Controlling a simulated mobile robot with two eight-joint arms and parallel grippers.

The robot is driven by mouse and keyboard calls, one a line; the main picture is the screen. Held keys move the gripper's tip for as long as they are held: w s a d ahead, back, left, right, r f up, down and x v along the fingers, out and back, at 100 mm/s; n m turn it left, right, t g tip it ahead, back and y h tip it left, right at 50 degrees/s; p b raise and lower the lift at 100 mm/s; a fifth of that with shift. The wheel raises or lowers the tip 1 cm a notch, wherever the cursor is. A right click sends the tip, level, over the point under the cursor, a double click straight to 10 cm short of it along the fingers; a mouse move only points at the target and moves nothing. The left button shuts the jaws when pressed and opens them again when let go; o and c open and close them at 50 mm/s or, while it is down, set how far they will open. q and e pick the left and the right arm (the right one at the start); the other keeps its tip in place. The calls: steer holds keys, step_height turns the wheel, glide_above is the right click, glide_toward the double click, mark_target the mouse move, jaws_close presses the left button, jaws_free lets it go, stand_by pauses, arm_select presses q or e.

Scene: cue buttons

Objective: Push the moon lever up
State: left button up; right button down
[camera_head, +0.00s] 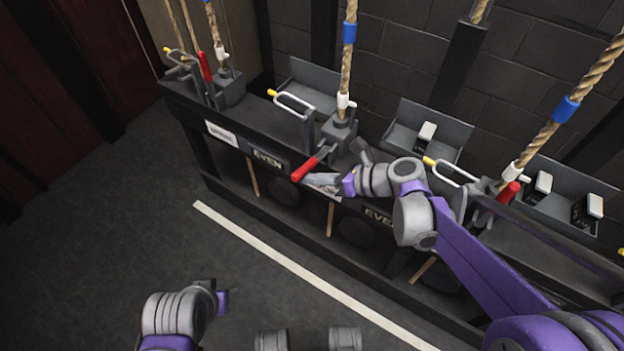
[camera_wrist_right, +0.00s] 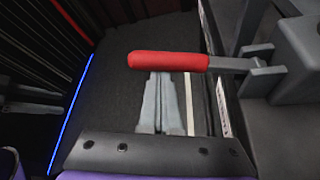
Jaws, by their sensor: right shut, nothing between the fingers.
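A lever with a red handle (camera_head: 305,168) sticks out from a grey rope-lock block on the black rail, at the middle of the head view. Its red grip (camera_wrist_right: 168,61) lies across the right wrist view. I cannot make out a moon mark on it. My right gripper (camera_head: 313,181) is shut and empty, with its fingertips (camera_wrist_right: 162,80) close at the handle's underside; whether they touch is unclear. My left gripper (camera_head: 216,296) is low at the left of the head view, away from the rail; its fingers are not clear.
Other red levers stand on the rail at the left (camera_head: 205,66) and right (camera_head: 508,192), each by a rope. A yellow-tipped metal loop (camera_head: 295,102) is behind the middle lever. "EVEN" signs (camera_head: 267,159) line the rail front. The floor before it is clear.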

step_height(320, 180, up, 8)
steer(key=m+g+y+p, duration=0.2)
steer(key=m+g+y, duration=0.1)
steer(key=m, duration=0.2)
glide_above(318, 158)
steer(key=s+d, duration=0.1)
steer(key=d, duration=0.1)
steer(key=w+d, duration=0.1)
steer(key=w+d+r, duration=0.1)
steer(key=w, duration=0.1)
steer(key=shift+d+p, duration=0.15)
steer(key=shift+p, duration=0.25)
steer(key=shift+w+d+r+t, duration=0.1)
steer(key=shift+r+t, duration=0.05)
steer(key=shift+t, duration=0.25)
steer(key=p+v, duration=0.1)
steer(key=v, duration=0.9)
steer(key=shift+d+n, duration=0.25)
steer(key=shift+n, duration=0.05)
